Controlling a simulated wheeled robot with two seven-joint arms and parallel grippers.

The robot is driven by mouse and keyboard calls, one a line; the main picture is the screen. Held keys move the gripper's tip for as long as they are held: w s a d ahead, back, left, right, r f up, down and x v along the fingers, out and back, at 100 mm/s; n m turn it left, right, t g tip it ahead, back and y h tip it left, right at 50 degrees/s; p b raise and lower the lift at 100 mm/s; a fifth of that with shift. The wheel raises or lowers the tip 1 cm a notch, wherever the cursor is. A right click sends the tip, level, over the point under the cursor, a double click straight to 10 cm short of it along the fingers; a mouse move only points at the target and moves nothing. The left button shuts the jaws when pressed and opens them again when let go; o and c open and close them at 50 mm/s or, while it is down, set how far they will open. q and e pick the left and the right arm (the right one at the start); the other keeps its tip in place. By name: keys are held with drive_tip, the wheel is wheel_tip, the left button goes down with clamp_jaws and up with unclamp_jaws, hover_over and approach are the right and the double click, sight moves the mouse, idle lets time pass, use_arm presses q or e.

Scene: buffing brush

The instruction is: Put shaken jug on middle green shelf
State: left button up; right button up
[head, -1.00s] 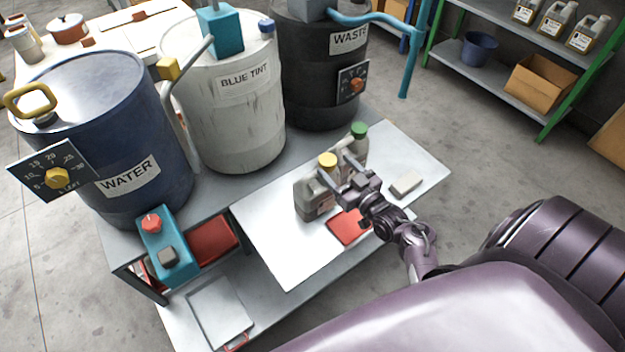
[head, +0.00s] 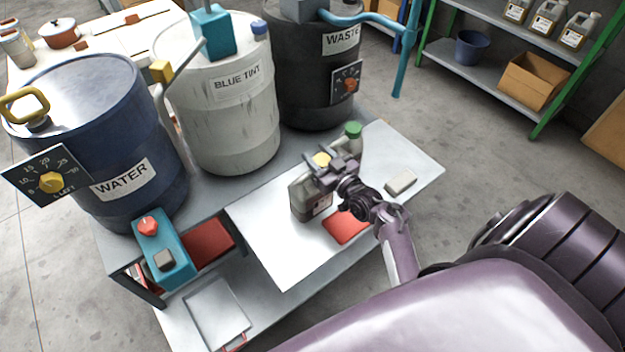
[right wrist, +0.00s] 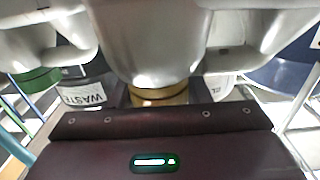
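A grey jug with a yellow cap (head: 305,203) stands upright on the white tabletop (head: 275,246). My right gripper (head: 322,168) is at the top of this jug, close beside its cap. Its fingers look apart; whether they touch the jug cannot be told. In the right wrist view the picture is upside down: the yellow cap (right wrist: 158,97) and the jug's pale body fill the top centre. A second jug with a green cap (head: 353,130) stands just behind, partly hidden by my gripper. The green shelf unit (head: 490,85) is at the upper right, with its middle board only partly in view. My left gripper is not in view.
A red pad (head: 346,227) and a pale block (head: 401,182) lie near the gripper. Water (head: 110,150), blue tint (head: 222,120) and waste (head: 310,90) drums stand behind. The shelf holds a blue bucket (head: 472,47), an open carton (head: 533,82) and several jugs. Floor between is clear.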

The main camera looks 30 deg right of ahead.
clamp_jaws()
drive_tip(key=shift+r, duration=0.1)
